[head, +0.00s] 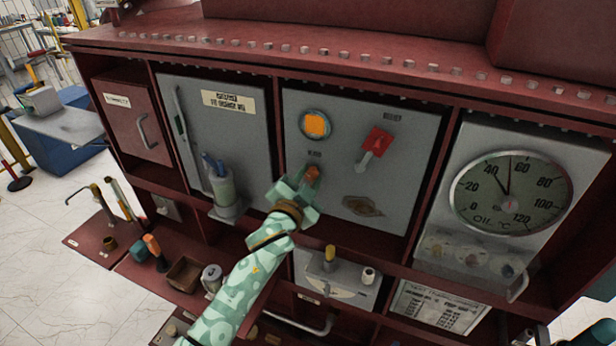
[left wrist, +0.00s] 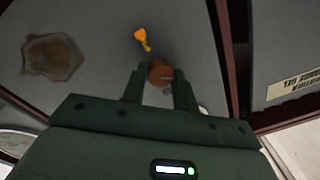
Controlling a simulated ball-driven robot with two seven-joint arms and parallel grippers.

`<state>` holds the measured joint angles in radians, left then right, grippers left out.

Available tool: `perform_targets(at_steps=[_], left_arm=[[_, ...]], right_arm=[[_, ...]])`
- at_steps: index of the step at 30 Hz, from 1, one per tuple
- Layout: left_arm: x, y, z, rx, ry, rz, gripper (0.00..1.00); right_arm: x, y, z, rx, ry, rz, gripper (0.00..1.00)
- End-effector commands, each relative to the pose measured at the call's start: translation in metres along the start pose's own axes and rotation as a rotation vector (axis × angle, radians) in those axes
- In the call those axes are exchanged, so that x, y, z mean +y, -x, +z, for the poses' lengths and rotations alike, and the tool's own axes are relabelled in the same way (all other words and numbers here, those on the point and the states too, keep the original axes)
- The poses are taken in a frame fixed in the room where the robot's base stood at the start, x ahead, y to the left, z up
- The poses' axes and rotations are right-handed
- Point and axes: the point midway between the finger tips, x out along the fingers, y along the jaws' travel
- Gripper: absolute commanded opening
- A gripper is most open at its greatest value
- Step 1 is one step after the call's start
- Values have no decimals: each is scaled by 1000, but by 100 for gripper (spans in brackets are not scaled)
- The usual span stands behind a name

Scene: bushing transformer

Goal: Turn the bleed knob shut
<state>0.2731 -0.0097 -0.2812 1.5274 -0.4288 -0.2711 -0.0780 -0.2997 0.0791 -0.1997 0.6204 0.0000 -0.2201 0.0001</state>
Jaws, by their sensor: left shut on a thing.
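The bleed knob (head: 312,173), small and orange-brown, sits on the grey middle panel below a round orange window. My left gripper (head: 301,186) reaches it from below, its pale green jaws closed around it. In the left wrist view the round knob (left wrist: 160,72) lies between the two dark fingers (left wrist: 160,88), which are shut on it. The knob's turning angle cannot be read. My right gripper is not in view.
A red lever (head: 375,146) sits right of the knob, with a brown stain (head: 361,206) below it. An oil temperature dial (head: 510,193) is at the right. A yellow-handled valve (head: 330,253) is below. A grey-green cylinder (head: 222,187) stands at the left.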

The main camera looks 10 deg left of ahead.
Motion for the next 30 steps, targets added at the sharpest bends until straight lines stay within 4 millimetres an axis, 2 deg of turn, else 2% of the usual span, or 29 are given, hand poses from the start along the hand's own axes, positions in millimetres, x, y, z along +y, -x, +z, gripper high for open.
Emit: perform_targets(at_steps=[21,30], left_arm=[[0,0,1,23,-677,-3,6],[1,0,1,31,-899,-4,6]], right_arm=[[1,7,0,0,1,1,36],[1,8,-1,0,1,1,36]])
